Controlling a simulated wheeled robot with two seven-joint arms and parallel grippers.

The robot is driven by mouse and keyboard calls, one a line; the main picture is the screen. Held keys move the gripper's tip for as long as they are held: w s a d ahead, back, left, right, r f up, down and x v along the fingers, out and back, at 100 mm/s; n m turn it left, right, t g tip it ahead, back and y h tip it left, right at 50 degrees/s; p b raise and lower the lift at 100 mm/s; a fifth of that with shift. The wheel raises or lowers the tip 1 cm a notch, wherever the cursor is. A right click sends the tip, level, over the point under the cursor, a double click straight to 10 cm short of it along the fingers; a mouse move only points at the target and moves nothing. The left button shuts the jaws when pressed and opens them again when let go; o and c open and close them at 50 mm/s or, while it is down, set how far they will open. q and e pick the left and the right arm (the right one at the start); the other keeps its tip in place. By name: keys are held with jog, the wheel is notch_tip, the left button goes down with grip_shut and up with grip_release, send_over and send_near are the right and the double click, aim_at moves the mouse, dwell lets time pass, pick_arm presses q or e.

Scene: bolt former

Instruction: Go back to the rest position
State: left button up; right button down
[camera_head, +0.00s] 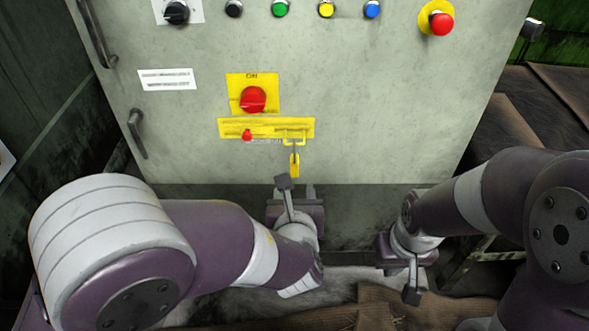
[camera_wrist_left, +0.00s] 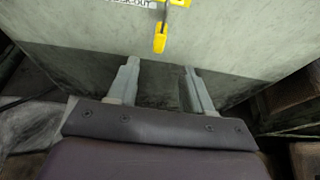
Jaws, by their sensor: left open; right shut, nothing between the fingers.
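My left gripper (camera_head: 304,190) is in front of the lower part of the grey cabinet (camera_head: 350,110), below the yellow lockout plate. In the left wrist view its two fingers (camera_wrist_left: 162,80) are spread apart with nothing between them. My right gripper (camera_head: 388,250) is low and right of the left one, shut and empty.
A yellow padlock (camera_head: 294,165) hangs from the lockout plate (camera_head: 265,128), under a red ON knob (camera_head: 253,99). It also shows above the fingers in the left wrist view (camera_wrist_left: 160,38). Buttons and a red emergency stop (camera_head: 441,23) line the top. Brown sheets lie at the right.

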pick_arm(q)
jog(key=s+a+f+n+g+y+p, duration=0.15)
jog(key=s+a+n+g, duration=0.5)
jog(key=n, duration=0.65)
jog(key=s+a+f+n+g+p, duration=0.25)
jog(key=s+a+n+g, duration=0.45)
jog(key=n, duration=0.6)
jog(key=w+a+r+n+t+h+p, duration=0.1)
jog(key=w+a+r+n+h+p, duration=0.1)
jog(key=a+r+n+p, duration=0.55)
notch_tip(320, 180, up, 35)
jog(key=d+n+p, duration=0.2)
jog(key=p, duration=3.1)
jog(key=shift+d, duration=0.35)
jog(key=shift+r+y, duration=0.15)
jog(key=shift+y, duration=0.1)
